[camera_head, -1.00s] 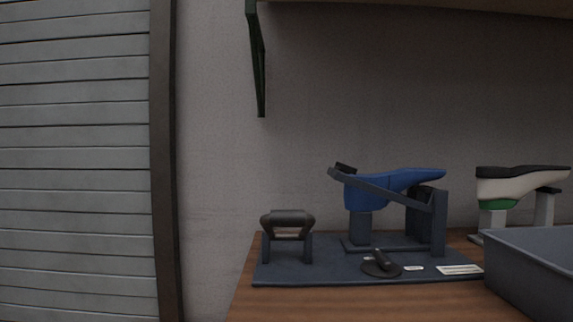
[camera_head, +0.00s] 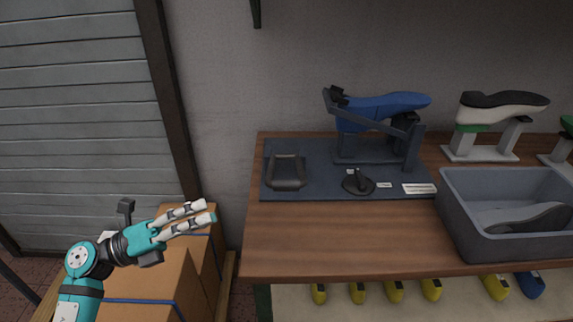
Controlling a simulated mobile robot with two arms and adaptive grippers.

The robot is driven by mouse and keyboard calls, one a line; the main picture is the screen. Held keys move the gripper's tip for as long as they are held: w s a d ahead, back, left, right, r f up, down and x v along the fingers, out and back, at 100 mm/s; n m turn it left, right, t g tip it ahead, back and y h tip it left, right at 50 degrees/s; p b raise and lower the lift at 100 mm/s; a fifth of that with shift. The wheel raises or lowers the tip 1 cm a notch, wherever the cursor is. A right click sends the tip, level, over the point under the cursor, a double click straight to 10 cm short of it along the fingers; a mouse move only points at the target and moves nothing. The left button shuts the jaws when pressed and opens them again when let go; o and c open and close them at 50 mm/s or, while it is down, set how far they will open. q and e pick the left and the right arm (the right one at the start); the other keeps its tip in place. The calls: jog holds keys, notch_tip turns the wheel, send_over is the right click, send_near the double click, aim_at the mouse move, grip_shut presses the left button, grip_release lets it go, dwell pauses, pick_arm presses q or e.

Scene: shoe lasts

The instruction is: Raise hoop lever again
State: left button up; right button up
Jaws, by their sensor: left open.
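The dark hoop lever (camera_head: 286,184), a U-shaped frame with a thick grip, stands at the left of a dark mat (camera_head: 310,190). Its grip is on the near side, tilted toward me and low. A blue shoe last (camera_head: 385,106) sits on a dark stand (camera_head: 413,150) behind it, with a slanted dark bar across its side. My left gripper (camera_head: 207,212), with pale fingers on a teal and black wrist, is open and empty. It is left of the table edge, lower than and apart from the hoop lever. My right gripper does not show.
A small dark knob on a round base (camera_head: 359,182) is on the mat. A grey bin (camera_head: 480,240) holding a dark shoe form stands at right. A white-and-green last (camera_head: 495,104) is behind it. Cardboard boxes (camera_head: 150,285) lie below left. The wooden table front (camera_head: 330,240) is clear.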

aim_at(279, 191)
pick_arm(q)
jog(key=p+x, duration=0.3)
jog(key=x, duration=1.2)
jog(key=shift+w+d+r, duration=0.15)
jog(key=shift+d, duration=0.15)
jog(key=shift+p+x, duration=0.35)
jog(key=shift+x, duration=0.45)
jog(key=shift+c, duration=0.2)
grip_shut()
